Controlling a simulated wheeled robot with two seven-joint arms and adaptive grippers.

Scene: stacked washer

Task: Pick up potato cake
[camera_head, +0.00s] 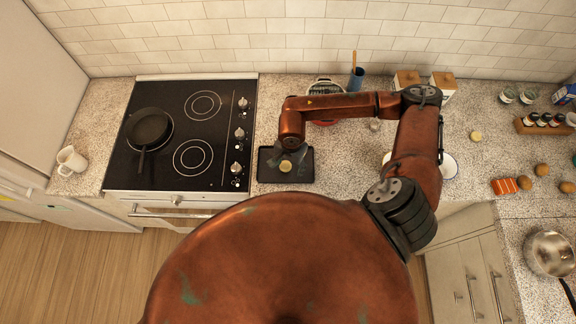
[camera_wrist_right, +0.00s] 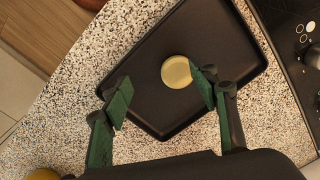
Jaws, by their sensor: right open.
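The potato cake, a small pale yellow disc (camera_head: 286,166), lies flat on a black rectangular tray (camera_head: 265,178) right of the stove. In the right wrist view the potato cake (camera_wrist_right: 176,72) lies near the middle of the tray (camera_wrist_right: 215,30). My right gripper (camera_head: 288,156) is over the tray, pointing down. Its green-padded fingers (camera_wrist_right: 163,96) are open in the wrist view, spread to either side of the cake's position and closer to the camera. Nothing is held between them, and I cannot tell the exact height above the cake. My left gripper is not in view.
A black stove (camera_head: 180,110) with a frying pan (camera_head: 149,128) is left of the tray. Behind my right arm stand a blue cup (camera_head: 357,77) and wooden-lidded canisters (camera_head: 443,82). A steel pan (camera_head: 549,254) is at right. Speckled counter (camera_head: 268,100) is clear behind the tray.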

